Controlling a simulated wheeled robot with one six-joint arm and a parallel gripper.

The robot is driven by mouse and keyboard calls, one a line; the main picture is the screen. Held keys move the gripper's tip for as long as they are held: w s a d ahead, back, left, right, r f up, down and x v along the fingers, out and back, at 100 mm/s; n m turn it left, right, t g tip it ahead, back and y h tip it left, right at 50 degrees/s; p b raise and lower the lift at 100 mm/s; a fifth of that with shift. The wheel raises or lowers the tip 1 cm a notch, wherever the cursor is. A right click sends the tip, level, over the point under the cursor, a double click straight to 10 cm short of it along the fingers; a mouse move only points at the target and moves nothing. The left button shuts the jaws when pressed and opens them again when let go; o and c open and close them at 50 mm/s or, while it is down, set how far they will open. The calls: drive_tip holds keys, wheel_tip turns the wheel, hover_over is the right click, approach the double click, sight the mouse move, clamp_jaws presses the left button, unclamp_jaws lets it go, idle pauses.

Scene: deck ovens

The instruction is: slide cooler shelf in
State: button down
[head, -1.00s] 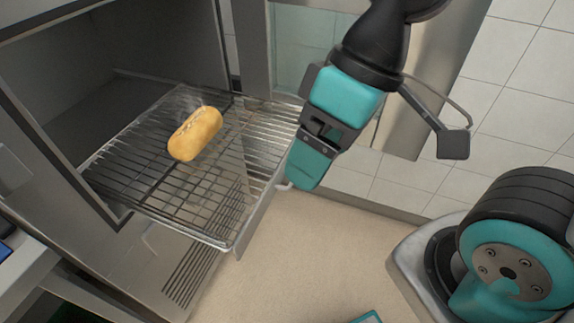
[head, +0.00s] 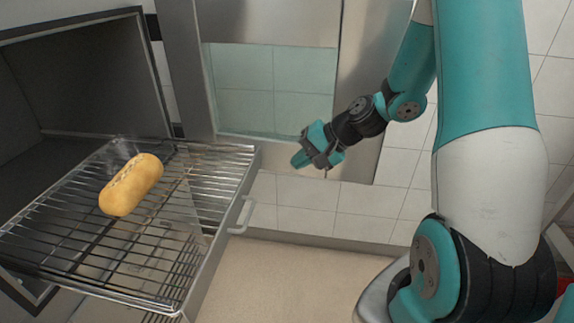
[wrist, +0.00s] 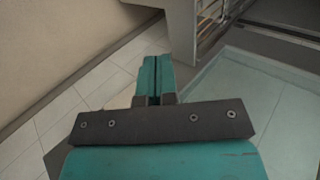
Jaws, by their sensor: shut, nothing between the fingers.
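The cooler shelf is a wire rack (head: 75,240) with a metal front panel (head: 222,225) and a small handle (head: 241,215). It sticks out of the open cooler (head: 70,80), with a loaf of bread (head: 131,184) lying on it. My gripper (head: 300,160) is shut and empty, to the right of the shelf's front and apart from it. In the wrist view the shut fingers (wrist: 153,75) point toward the floor and wall, and part of the rack (wrist: 208,25) shows at the top.
A glass-fronted door panel (head: 270,95) with a metal frame stands behind my gripper. A tiled wall (head: 390,205) lies beyond on the right. The beige floor (head: 280,280) in front of the shelf is clear.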

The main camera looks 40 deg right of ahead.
sight(250, 180)
drive_tip(key=x, duration=0.3)
drive_tip(key=r+x, duration=0.1)
drive_tip(key=x, duration=0.3)
drive_tip(key=w+a+x, duration=0.1)
drive_tip(key=x, duration=0.2)
drive_tip(key=shift+w+a+r+p, duration=0.1)
drive_tip(key=shift+a+r+p, duration=0.15)
drive_tip(key=shift+p, duration=0.1)
drive_tip(key=shift+w+a, duration=0.3)
drive_tip(key=shift+w, duration=0.1)
